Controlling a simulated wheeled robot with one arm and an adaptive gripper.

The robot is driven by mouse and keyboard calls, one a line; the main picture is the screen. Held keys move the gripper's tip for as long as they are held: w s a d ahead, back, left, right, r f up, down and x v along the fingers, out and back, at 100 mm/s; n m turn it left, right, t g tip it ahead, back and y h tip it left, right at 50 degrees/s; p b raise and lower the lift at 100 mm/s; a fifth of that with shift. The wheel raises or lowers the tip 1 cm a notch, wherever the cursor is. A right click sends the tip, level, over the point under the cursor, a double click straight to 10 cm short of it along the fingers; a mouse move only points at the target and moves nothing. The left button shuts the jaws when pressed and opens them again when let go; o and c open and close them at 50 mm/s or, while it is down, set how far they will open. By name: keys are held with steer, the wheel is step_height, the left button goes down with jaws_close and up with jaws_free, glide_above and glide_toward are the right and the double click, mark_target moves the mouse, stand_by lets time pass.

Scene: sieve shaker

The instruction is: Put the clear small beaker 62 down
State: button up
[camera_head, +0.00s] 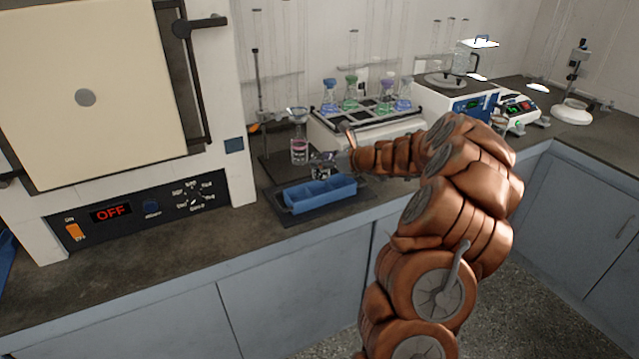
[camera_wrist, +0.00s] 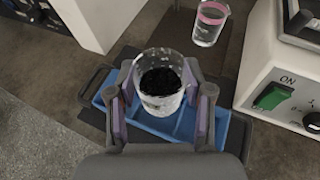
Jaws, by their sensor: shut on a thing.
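In the wrist view my gripper (camera_wrist: 160,102) is shut on the clear small beaker (camera_wrist: 160,68), with one finger on each side of its wall. Dark, grainy material lies in the beaker. The beaker is upright above the blue tray (camera_wrist: 112,91), and I cannot tell from this view whether it touches the tray. In the head view my gripper (camera_head: 325,163) is at the tray's back edge, and the blue tray (camera_head: 330,203) shows in front of and below it. The held beaker is mostly hidden there by the gripper.
A glass beaker with a pink band (camera_wrist: 209,22) stands close behind. A shaker with several colored flasks (camera_head: 370,122) is at the back right. A large oven (camera_head: 100,100) stands at left.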

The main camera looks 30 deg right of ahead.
mark_target(324, 180)
steer(key=shift+f, duration=3.5)
steer(key=o, duration=1)
